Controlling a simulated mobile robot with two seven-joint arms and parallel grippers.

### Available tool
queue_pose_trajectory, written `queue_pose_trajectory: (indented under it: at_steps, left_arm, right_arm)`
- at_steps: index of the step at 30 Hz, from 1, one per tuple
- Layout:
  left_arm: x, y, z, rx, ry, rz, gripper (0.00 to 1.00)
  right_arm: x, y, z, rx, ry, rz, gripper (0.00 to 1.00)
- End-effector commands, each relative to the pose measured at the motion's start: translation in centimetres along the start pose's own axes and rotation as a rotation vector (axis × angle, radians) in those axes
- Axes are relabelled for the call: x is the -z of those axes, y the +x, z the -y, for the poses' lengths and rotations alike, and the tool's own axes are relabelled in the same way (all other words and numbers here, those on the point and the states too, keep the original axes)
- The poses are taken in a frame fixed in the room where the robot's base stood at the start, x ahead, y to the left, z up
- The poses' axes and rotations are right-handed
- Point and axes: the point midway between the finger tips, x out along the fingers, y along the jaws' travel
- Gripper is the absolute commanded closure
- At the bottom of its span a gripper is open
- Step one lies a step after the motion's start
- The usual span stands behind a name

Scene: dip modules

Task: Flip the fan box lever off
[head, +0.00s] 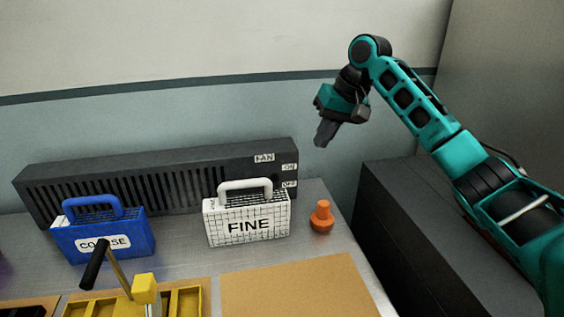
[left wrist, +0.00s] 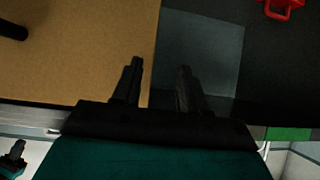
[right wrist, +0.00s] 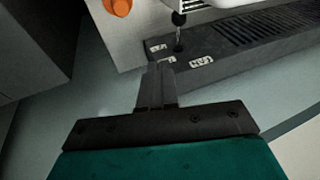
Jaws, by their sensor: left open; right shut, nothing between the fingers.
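The fan box (head: 110,171) is a long dark slotted box against the back wall, with FAN, ON and OFF labels at its right end. It also shows in the right wrist view (right wrist: 222,47). A thin dark lever (right wrist: 178,34) with a round knob stands near the labels there; which label it leans to I cannot tell. In the head view I cannot make it out behind the FINE module. My right gripper (head: 322,137) is shut and empty, raised right of the box's labelled end, apart from it. My left gripper (left wrist: 160,67) is open and empty.
The white FINE module (head: 247,223) stands in front of the box's right end, close to the lever. An orange knobbed piece (head: 321,219) is right of it.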

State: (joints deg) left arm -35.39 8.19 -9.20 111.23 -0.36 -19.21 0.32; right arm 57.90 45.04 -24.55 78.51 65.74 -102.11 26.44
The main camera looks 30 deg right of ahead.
Motion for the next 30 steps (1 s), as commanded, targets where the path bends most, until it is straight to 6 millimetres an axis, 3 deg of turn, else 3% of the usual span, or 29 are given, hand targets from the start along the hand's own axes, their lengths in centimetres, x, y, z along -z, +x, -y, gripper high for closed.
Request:
queue_pose_trajectory:
  at_steps: [5,19,30]
  left_arm:
    - [-0.2,-0.1,-0.2,-0.003,-0.001,0.005,0.57]
    - [-0.8,-0.2,-0.4,-0.006,-0.002,0.016,0.57]
    - [-0.6,-0.3,-0.3,-0.005,-0.002,0.014,0.57]
  right_arm:
    - [0.0,0.9,-0.1,0.0,0.004,0.007,1.0]
    - [-0.1,10.3,0.2,0.001,0.002,0.005,1.0]
    - [-1.2,12.7,2.5,0.0,0.003,0.003,1.0]
